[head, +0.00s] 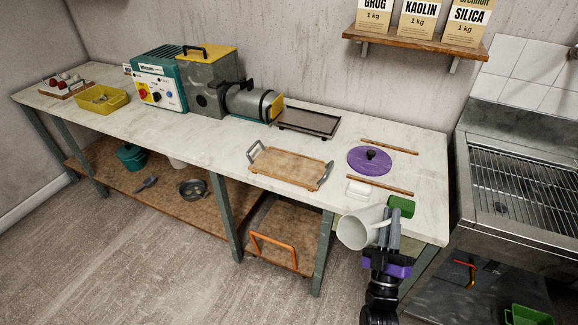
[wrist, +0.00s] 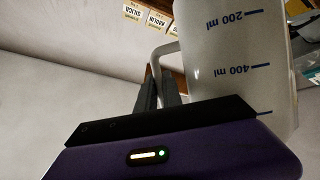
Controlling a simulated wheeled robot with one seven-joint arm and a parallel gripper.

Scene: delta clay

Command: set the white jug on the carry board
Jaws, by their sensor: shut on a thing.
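The white jug (head: 359,228) is held in the air off the front edge of the worktop, tilted with its open mouth toward the lower left. My gripper (head: 388,222) is shut on the jug's handle. In the wrist view the jug (wrist: 232,62) fills the upper right, with blue volume marks on its side, and my gripper's fingers (wrist: 158,92) close on its handle. The carry board (head: 285,167) is a wooden board with grey end handles, lying flat and empty on the worktop, to the left of and beyond the jug.
A metal sink (head: 520,180) is at right.

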